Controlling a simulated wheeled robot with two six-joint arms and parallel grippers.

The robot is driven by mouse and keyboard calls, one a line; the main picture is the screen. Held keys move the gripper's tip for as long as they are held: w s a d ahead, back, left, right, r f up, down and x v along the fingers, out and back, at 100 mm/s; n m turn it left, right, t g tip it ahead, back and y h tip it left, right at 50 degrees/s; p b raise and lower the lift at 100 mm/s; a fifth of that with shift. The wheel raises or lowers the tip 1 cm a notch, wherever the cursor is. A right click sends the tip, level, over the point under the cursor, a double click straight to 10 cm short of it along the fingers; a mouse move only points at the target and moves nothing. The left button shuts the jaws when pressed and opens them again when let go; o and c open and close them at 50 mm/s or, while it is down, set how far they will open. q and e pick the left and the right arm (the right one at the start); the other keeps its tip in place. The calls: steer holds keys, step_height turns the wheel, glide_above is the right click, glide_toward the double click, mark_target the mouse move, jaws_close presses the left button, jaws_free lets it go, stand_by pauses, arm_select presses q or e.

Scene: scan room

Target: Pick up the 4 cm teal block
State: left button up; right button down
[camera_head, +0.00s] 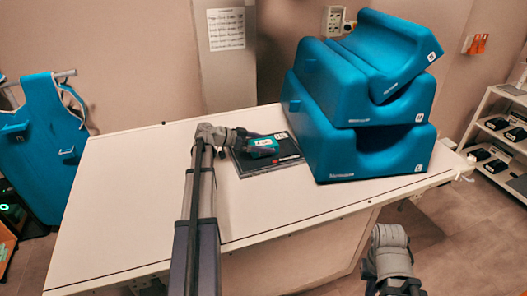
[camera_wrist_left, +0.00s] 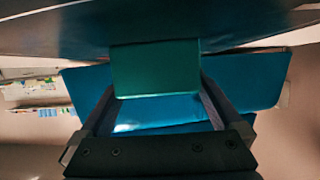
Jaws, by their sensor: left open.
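The teal block (camera_head: 263,145) sits on a black flat panel (camera_head: 247,166) on the white table, left of the blue cushions. In the left wrist view the block (camera_wrist_left: 155,68) shows large, a plain green-teal face between the tips of the two dark fingers. My left gripper (camera_head: 268,142) is open at the block, with one finger on each side; I cannot tell whether either touches it. It also shows in the left wrist view (camera_wrist_left: 157,88). Part of the block is hidden by the gripper in the head view. My right gripper is not in view.
Stacked blue foam cushions (camera_head: 358,150) stand just right of the panel, close to my left gripper. The white table (camera_head: 120,215) is clear at its left and front. A blue apron (camera_head: 40,140) hangs at far left; a shelf unit (camera_head: 503,140) stands at right.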

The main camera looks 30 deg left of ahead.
arm_select(q)
steer(key=c, duration=1.5)
